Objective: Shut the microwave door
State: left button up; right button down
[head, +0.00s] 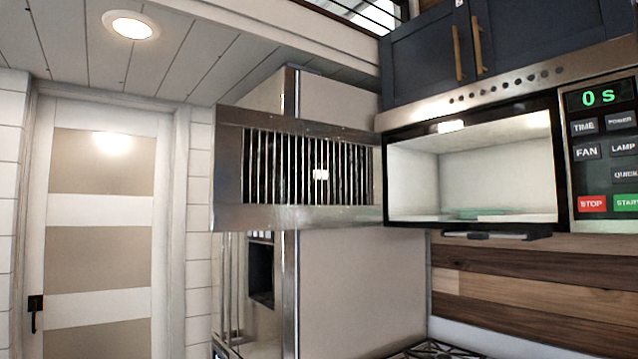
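The microwave (470,105) is mounted under dark blue cabinets at the upper right. Its door (300,216) stands wide open, swung out to the left from the left edge of the opening. The door has a silver frame and a dark window with vertical light stripes. The lit white cavity (490,170) is exposed, with a greenish glass plate (480,212) on its floor. The control panel (603,150) on the right reads "0 s". Neither of my grippers shows in the head view.
A tall fridge (350,290) stands behind and below the open door. Dark blue cabinets (425,60) with brass handles are above the microwave. A stovetop grate (428,349) shows at the bottom edge. A panelled room door (98,240) is at the left.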

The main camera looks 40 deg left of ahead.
aim_at(268, 171)
jog(key=i+j+z, duration=0.15)
jog(key=j, duration=0.55)
jog(key=j+z, duration=0.15)
jog(key=j, duration=0.55)
jog(key=i+j+z, duration=0.15)
jog(key=j, duration=0.6)
jog(key=j+z, duration=0.15)
jog(key=j, duration=0.55)
jog(key=j+z, duration=0.15)
jog(key=j, duration=0.6)
jog(key=k+j+z, duration=0.15)
jog(key=j, duration=0.55)
jog(key=k+j+z, duration=0.15)
jog(key=j, duration=0.6)
jog(key=k+j+z, duration=0.15)
jog(key=k, duration=0.9)
jog(key=i, duration=0.45)
